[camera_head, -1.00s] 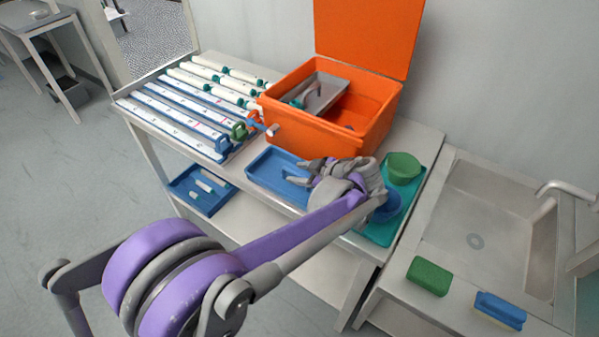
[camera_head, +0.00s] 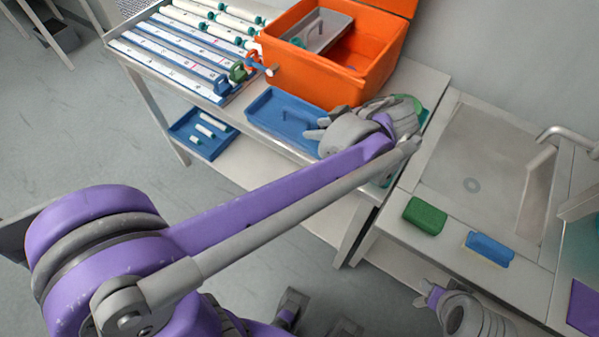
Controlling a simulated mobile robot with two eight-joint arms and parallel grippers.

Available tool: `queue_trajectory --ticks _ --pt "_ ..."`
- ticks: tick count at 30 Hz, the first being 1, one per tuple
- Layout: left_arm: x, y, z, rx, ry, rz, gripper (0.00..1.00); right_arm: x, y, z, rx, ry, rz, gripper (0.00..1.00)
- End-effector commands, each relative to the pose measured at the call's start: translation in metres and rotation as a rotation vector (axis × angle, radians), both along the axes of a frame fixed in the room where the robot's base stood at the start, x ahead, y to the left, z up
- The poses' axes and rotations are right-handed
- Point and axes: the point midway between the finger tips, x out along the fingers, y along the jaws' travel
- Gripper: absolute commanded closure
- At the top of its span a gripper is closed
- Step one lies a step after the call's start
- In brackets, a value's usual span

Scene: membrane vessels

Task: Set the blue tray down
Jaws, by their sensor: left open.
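The blue tray (camera_head: 270,113) is a shallow rectangle lying flat on the cart top, in front of the orange box. My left gripper (camera_head: 313,124) is open at the tray's right end, with its fingers pointing left. The fingers and wrist hide part of that end, and I cannot tell whether they touch the tray. What looks like my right gripper (camera_head: 424,293) is low at the right, in front of the sink counter; its jaw opening is unclear.
The orange box (camera_head: 325,83) holds a grey tray. White membrane vessels (camera_head: 183,55) lie in rows at left. Another blue tray (camera_head: 202,149) with white pieces is on the lower shelf. A green sponge (camera_head: 425,216) and a blue sponge (camera_head: 490,249) lie by the sink (camera_head: 470,150).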

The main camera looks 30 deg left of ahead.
Motion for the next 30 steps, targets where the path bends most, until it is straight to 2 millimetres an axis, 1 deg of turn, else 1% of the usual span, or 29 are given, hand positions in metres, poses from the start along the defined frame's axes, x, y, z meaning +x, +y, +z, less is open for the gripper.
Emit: queue_trajectory --ticks 1,2,3,6,9,12,15,18,21,29,30 --pt "-0.019 0.008 -0.009 -0.044 0.08 -0.077 0.54 0.0 0.0 0.0 0.0 0.0 0.0 0.54" --pt "-0.03 0.011 -0.016 -0.073 0.131 -0.136 0.54 0.0 0.0 0.0 0.0 0.0 0.0 0.54" --pt "-0.044 0.013 -0.025 -0.113 0.194 -0.222 0.54 0.0 0.0 0.0 0.0 0.0 0.0 0.54" --pt "-0.079 0.012 -0.047 -0.201 0.315 -0.455 0.54 0.0 0.0 0.0 0.0 0.0 0.0 0.54" --pt "-0.111 0.007 -0.067 -0.262 0.38 -0.699 0.54 0.0 0.0 0.0 0.0 0.0 0.0 0.54" --pt "-0.137 -0.002 -0.085 -0.283 0.397 -0.929 0.54 0.0 0.0 0.0 0.0 0.0 0.0 0.54" --pt "-0.155 -0.011 -0.098 -0.27 0.385 -1.111 0.54 0.0 0.0 0.0 0.0 0.0 0.0 0.54" --pt "-0.166 -0.017 -0.106 -0.243 0.365 -1.234 0.54 0.0 0.0 0.0 0.0 0.0 0.0 0.54" --pt "-0.171 -0.021 -0.111 -0.219 0.352 -1.301 0.54 0.0 0.0 0.0 0.0 0.0 0.0 0.54" --pt "-0.171 -0.022 -0.111 -0.207 0.348 -1.329 0.54 0.0 0.0 0.0 0.0 0.0 0.0 0.54" --pt "-0.171 -0.022 -0.111 -0.208 0.349 -1.329 0.52 0.0 0.0 0.0 0.0 0.0 0.0 0.54"
